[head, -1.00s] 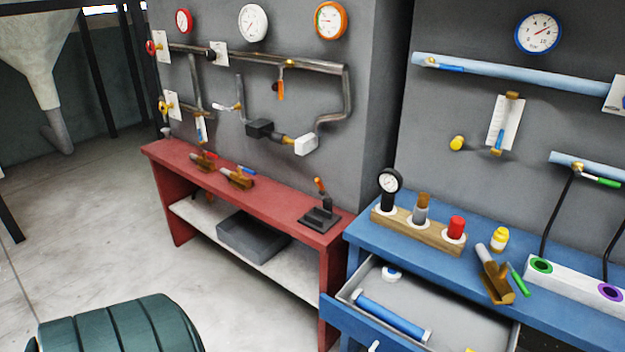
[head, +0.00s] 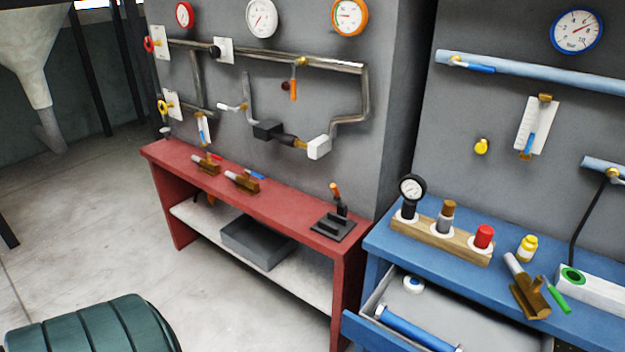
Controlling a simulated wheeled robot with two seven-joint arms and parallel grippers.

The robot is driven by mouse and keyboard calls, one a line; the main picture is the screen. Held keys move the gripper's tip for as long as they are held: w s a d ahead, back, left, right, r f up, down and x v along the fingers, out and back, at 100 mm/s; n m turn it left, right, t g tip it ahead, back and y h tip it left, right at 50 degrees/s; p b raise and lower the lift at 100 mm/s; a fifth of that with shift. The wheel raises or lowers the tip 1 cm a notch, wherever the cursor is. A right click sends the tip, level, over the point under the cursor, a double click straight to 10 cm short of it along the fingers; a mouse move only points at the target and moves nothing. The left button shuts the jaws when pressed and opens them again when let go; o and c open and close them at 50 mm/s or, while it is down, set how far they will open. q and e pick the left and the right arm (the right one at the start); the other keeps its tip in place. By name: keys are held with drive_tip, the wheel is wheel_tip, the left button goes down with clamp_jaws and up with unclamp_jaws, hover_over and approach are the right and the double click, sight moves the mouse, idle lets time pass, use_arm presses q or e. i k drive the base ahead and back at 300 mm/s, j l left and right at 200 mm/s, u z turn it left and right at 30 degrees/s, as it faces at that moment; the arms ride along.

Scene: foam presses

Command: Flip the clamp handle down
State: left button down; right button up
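A small toggle clamp with a black base plate (head: 333,227) sits at the right end of the red bench. Its clamp handle (head: 336,192) has an orange-brown grip and stands nearly upright, above the dark clamp body. Neither of my grippers shows in the head view, so no gripper is seen near the clamp.
The red bench (head: 290,217) also bears two brass valves (head: 243,181) and has a grey bin (head: 258,243) on its shelf. A blue bench (head: 395,240) with an open drawer (head: 420,305) stands right. A green ribbed object (head: 95,328) is at lower left. The floor between is clear.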

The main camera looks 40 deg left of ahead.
sight(337, 197)
drive_tip(key=j+u, duration=0.1)
drive_tip(key=j, duration=0.4)
drive_tip(key=i+j+u, duration=0.15)
drive_tip(key=j, duration=0.35)
drive_tip(key=j+u, duration=0.1)
drive_tip(key=j, duration=0.4)
